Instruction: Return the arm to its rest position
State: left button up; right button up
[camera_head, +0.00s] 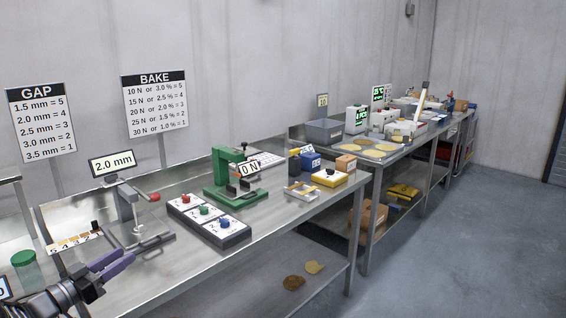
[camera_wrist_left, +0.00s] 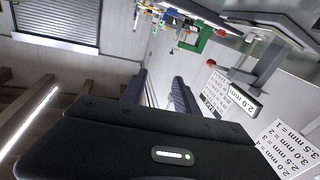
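My left gripper (camera_head: 125,256) is at the lower left of the head view, in front of the gauge stand with the "2.0 mm" display (camera_head: 112,163). Its two purple fingers are apart, with nothing between them. In the left wrist view the fingers (camera_wrist_left: 159,78) also stand apart and empty. The gauge (camera_head: 128,205) has a red-knobbed lever and stands on the steel bench (camera_head: 285,235). The fingers look close to its base in the head view; I cannot tell the exact gap. My right gripper is not in view.
A numbered strip (camera_head: 75,244) and a green-lidded jar (camera_head: 27,268) are near my left arm. A box with three colored knobs (camera_head: 208,220) and a green press (camera_head: 234,180) stand farther right. Several items fill the farther bench. The floor (camera_head: 450,260) at right is clear.

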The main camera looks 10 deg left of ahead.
pick_arm(q)
jog(key=w+d+f+n+g+y, duration=0.1)
jog(key=w+d+f+n+y, duration=0.15)
jog(key=d+f, duration=0.45)
jog(key=w+d+f+n+y, duration=0.1)
jog(key=w+d+f+n, duration=0.15)
jog(key=d+f, duration=0.45)
jog(key=s+d+f+n+g, duration=0.1)
jog(key=s+d+f+g, duration=0.15)
jog(key=d+f, duration=0.45)
jog(key=s+d+f+n+g, duration=0.15)
jog(key=s+d+f, duration=0.25)
jog(key=f, duration=0.5)
jog(key=s+d+f+m+g, duration=0.1)
jog(key=s+d+f+g, duration=0.25)
jog(key=s+d, duration=0.3)
jog(key=s+d+f+g, duration=0.3)
jog(key=s+d+f, duration=0.2)
jog(key=s, duration=0.3)
jog(key=s+d+f+g, duration=0.1)
jog(key=s+d+g, duration=0.1)
jog(key=s, duration=0.6)
jog(key=s+d+f+m+g+h, duration=0.1)
jog(key=s+d+g, duration=0.2)
jog(key=s, duration=0.6)
jog(key=shift+d+f, duration=0.4)
jog(key=shift+d, duration=0.85)
jog(key=shift+m, duration=0.25)
